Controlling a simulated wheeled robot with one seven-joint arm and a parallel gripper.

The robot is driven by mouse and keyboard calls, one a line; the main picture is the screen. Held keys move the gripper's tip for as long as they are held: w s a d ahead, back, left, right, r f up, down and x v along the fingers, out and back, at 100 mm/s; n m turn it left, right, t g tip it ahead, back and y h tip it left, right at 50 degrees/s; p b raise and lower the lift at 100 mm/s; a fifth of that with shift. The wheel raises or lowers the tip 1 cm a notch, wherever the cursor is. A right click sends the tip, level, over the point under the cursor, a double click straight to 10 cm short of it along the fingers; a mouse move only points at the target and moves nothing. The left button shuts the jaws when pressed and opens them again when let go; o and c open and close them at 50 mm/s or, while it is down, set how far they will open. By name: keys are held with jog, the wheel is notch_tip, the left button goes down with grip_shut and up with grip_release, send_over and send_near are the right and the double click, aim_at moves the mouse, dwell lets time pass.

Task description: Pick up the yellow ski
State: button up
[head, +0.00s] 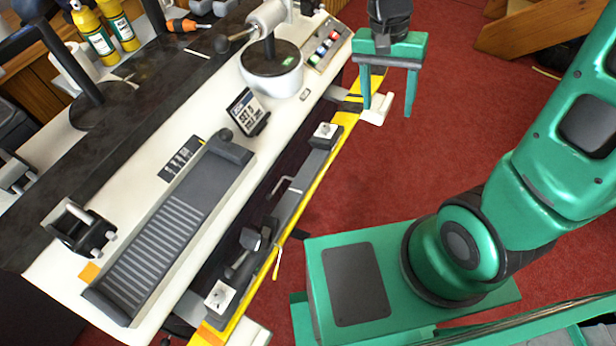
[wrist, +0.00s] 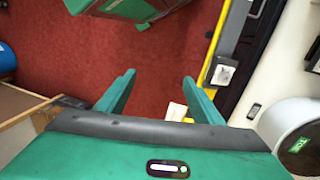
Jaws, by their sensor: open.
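The yellow ski (head: 327,159) lies lengthwise along the front of the bench, with grey and black binding parts on top of it. Its near end carries an orange patch (head: 208,334). In the wrist view a stretch of the yellow ski (wrist: 222,45) shows at the upper right of the fingers. My gripper (head: 387,106) is open and empty, fingers pointing down, near the far end of the ski. One finger overlaps the ski in the head view; I cannot tell whether they touch. The wrist view shows the open fingers (wrist: 158,92) over red floor.
The white bench holds a grey ribbed ramp (head: 160,230), a small display (head: 246,112), a white round machine base (head: 271,80) and a button panel (head: 327,46). Yellow bottles (head: 95,38) stand at the back left. Red carpet (head: 440,130) is clear right of the bench.

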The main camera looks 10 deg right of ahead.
jog(key=w+a+f, duration=0.1)
jog(key=a+f, duration=0.6)
jog(key=a, duration=0.6)
send_near(304, 176)
jog(key=shift+h, duration=0.4)
jog(key=f, duration=0.5)
jog(key=shift+s, duration=0.35)
jog(key=shift+d+x, duration=0.1)
jog(key=shift+x, duration=1.4)
jog(key=shift+d+x, duration=0.15)
jog(key=shift+x, duration=1.35)
jog(key=shift+s, duration=0.1)
jog(key=shift+r, duration=0.1)
jog(key=c, duration=1)
jog(key=shift+c, duration=0.2)
jog(key=shift+r, duration=0.1)
